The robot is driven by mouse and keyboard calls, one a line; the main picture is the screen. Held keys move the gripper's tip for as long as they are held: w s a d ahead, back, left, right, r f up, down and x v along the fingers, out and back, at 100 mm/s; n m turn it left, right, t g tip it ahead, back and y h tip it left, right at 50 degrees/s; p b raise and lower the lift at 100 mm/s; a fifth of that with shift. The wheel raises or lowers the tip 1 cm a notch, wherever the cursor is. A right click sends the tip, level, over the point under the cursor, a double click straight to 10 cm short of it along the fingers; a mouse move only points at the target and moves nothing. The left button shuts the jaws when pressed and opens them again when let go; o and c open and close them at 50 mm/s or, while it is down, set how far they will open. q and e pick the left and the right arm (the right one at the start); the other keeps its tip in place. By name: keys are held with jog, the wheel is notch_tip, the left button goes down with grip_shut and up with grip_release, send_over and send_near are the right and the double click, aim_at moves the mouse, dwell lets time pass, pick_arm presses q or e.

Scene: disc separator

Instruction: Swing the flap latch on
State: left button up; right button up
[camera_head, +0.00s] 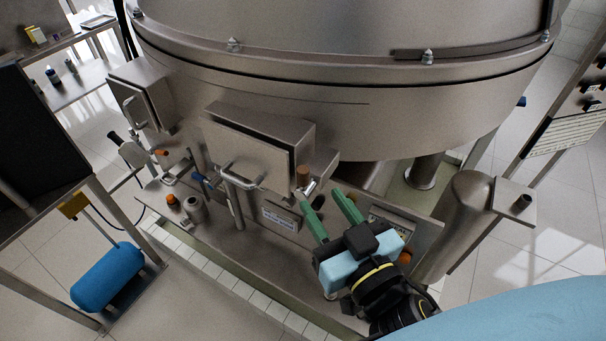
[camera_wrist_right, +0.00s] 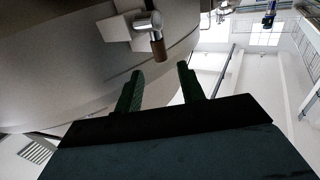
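A latch with a brown knob (camera_head: 303,175) on a bright metal pivot sits at the right end of the metal flap box (camera_head: 255,145) on the separator's side. I take it to be the flap latch. In the right wrist view the latch knob (camera_wrist_right: 158,46) hangs down from its pivot, just beyond the fingertips. My right gripper (camera_head: 322,196) has two green fingers spread apart with nothing between them. It is close to the knob, on its lower right, and appears apart from it. The right gripper also shows in the wrist view (camera_wrist_right: 160,68). My left gripper is not in view.
The large round separator drum (camera_head: 350,100) fills the top. A U-shaped handle (camera_head: 240,175) stands left of the latch. A ledge with several orange-capped fittings (camera_head: 172,200) runs below. A metal cylinder (camera_head: 465,225) stands right of my gripper. A blue tank (camera_head: 107,275) is at far left.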

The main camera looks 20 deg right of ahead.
aim_at(306, 177)
jog(key=w+b, duration=0.1)
jog(key=w, duration=0.2)
jog(key=shift+a, duration=0.1)
jog(key=w, duration=0.4)
jog(key=shift+a, duration=0.15)
jog(key=shift+w+p, duration=0.35)
jog(key=shift+w, duration=0.3)
jog(key=shift+c, duration=0.2)
grip_shut()
jog(key=p, duration=0.2)
jog(key=g+p, duration=0.1)
jog(key=p, duration=0.1)
jog(key=shift+w+a+r+n, duration=0.2)
jog(key=shift+w+r+n, duration=0.05)
jog(key=shift+n, duration=0.15)
jog(key=shift+w+a+f+n+g, duration=0.2)
jog(key=shift+f+n+g, duration=0.1)
jog(key=shift+g, duration=0.4)
